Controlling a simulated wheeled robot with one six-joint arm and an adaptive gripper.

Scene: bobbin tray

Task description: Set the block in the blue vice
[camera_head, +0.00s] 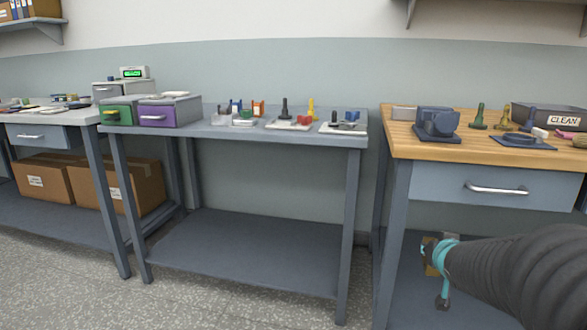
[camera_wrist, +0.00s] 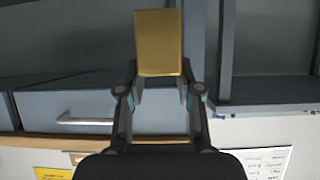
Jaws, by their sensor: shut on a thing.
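The block is a yellow-tan rectangular piece (camera_wrist: 158,42), held between the two fingers of my gripper (camera_wrist: 160,74) in the wrist view. In the head view my gripper (camera_head: 441,258) is low at the right, in front of the wooden bench and below its drawer. Only a small tan part of the block (camera_head: 430,262) shows there, partly hidden by the gripper. The blue vice (camera_head: 437,123) stands on the left part of the wooden bench top, above and apart from the gripper. It is too small to tell how its jaws stand.
The wooden bench (camera_head: 400,142) has a drawer (camera_head: 480,187) with a protruding handle. A grey bench (camera_head: 250,133) with small parts stands left, beyond a gap.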

